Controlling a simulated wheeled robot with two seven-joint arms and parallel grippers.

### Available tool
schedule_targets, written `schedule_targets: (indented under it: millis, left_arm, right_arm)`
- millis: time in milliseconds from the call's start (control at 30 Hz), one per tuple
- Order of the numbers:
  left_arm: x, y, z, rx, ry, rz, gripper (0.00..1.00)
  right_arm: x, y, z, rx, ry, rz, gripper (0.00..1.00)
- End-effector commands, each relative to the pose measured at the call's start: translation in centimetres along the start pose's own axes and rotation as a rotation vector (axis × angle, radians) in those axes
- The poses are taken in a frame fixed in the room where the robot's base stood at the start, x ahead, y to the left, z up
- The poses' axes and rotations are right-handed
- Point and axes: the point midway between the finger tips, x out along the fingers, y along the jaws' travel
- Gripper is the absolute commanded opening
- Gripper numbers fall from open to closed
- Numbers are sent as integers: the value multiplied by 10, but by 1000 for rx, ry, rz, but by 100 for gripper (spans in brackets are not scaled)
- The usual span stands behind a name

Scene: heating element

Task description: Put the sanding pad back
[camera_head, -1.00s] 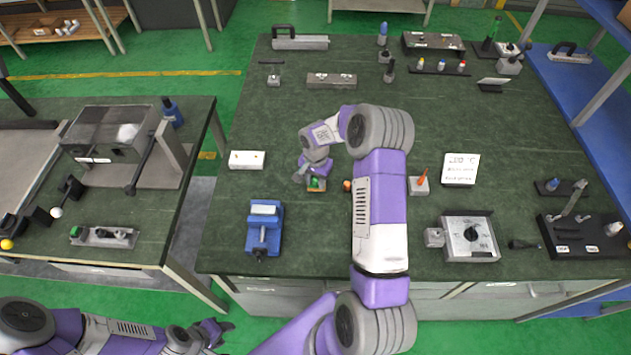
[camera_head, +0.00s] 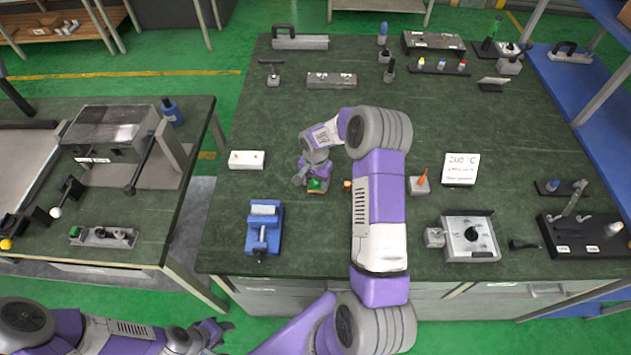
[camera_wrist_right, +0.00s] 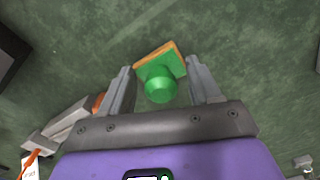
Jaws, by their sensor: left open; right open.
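The sanding pad (camera_head: 318,185) has a green knob and a square base with an orange-brown edge. It is on the dark green bench top, just under my right gripper (camera_head: 308,180). In the right wrist view the pad (camera_wrist_right: 162,78) lies between the two open fingers of the right gripper (camera_wrist_right: 160,75). The fingers flank it, and I see no clear contact. My left gripper (camera_head: 218,331) is open and empty, low at the left, in front of the bench. My right arm covers part of the bench to the right of the pad.
A blue vise (camera_head: 264,228) stands front left of the pad, and a white block (camera_head: 246,160) lies left of it. A grey block (camera_wrist_right: 62,125) with an orange part is beside the gripper. A grey dial box (camera_head: 470,238) stands front right. The bench's back middle is mostly clear.

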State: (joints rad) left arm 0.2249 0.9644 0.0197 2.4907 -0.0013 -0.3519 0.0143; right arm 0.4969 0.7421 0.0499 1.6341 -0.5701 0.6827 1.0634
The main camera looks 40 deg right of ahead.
Motion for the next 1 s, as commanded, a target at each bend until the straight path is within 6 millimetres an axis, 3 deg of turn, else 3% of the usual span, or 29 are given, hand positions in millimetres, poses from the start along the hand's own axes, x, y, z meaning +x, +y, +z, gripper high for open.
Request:
schedule_targets:
  millis: [533,733,1000]
  left_arm:
    - [-6,2,0,0,0,0,43]
    - [-6,2,0,0,0,0,43]
    - [-6,2,0,0,0,0,43]
  right_arm:
    - [-104,0,0,1,2,-2,63]
    - [-120,0,0,-1,1,-1,63]
    - [-122,0,0,0,0,0,63]
